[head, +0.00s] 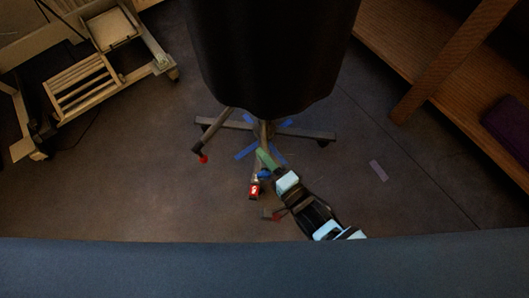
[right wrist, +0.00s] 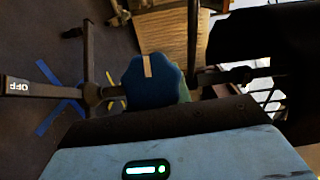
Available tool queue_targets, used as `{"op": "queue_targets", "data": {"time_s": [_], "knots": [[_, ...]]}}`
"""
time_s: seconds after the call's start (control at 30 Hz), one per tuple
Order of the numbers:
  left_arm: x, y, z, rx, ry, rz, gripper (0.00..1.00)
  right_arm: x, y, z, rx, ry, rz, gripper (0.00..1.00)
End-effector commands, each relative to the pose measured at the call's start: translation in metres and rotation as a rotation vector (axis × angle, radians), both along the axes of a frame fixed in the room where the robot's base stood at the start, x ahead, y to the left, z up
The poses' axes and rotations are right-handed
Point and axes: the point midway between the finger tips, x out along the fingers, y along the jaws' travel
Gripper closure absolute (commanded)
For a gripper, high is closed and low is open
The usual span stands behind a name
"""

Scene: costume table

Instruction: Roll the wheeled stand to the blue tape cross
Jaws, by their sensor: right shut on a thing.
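The wheeled stand (head: 318,135) has a splayed base with several legs. A large black garment (head: 272,60) above it hides its upper part. The blue tape cross (head: 246,152) lies on the floor, its arms showing around and under the base's middle; it also shows in the right wrist view (right wrist: 46,122). My right gripper (head: 264,160) is low in front of the base, shut on the stand. The exact part held is hidden. A blue fingertip pad (right wrist: 150,82) shows in the right wrist view. My left gripper is not in view.
A red pedal (head: 254,190) is at the front leg's end; another red-ended leg (head: 203,158) points left. A pale slatted wooden frame (head: 80,85) stands at upper left, a wooden shelf (head: 410,70) at right. Grey tape (head: 378,171) lies on open floor.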

Motion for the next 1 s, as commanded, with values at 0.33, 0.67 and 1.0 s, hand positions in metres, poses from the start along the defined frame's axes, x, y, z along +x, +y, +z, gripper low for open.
{"op": "queue_targets", "data": {"time_s": [0.33, 0.67, 1.0], "knots": [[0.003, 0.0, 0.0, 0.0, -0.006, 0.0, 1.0, -0.006, 0.001, -0.003, 0.001, 0.005, 0.007, 0.59], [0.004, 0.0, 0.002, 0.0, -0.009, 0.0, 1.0, -0.007, -0.002, -0.001, 0.0, 0.004, 0.005, 0.59], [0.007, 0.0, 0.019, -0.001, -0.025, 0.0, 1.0, -0.047, -0.031, 0.001, -0.001, 0.005, 0.005, 0.59]]}}
